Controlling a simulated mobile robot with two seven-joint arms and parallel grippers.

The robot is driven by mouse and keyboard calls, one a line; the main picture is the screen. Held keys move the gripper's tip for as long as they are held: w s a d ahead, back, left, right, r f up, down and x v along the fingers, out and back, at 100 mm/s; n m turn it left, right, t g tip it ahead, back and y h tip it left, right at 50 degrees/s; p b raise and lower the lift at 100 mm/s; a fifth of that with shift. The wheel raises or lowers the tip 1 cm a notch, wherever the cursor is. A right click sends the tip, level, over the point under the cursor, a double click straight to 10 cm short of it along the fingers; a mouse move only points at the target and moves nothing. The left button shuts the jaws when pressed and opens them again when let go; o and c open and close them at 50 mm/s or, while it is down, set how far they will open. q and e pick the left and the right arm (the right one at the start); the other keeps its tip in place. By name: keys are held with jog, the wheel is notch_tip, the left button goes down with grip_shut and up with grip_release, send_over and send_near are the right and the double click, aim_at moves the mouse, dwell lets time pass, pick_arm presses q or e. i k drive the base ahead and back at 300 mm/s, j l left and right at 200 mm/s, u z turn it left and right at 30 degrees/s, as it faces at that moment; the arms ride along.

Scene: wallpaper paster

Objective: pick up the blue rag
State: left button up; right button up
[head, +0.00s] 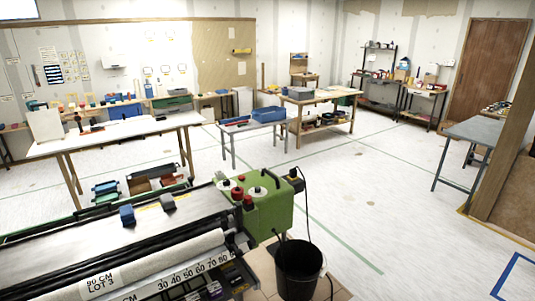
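Neither of my grippers shows in the head view.
The machine's green end housing (268,208) carries red and white knobs. A black bucket (299,270) stands at its right with a cable beside it. A white-topped table (150,129), a blue bin (269,115) and workbenches stand farther back.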

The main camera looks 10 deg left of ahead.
aim_at(126, 212)
jog(key=u, duration=1.4)
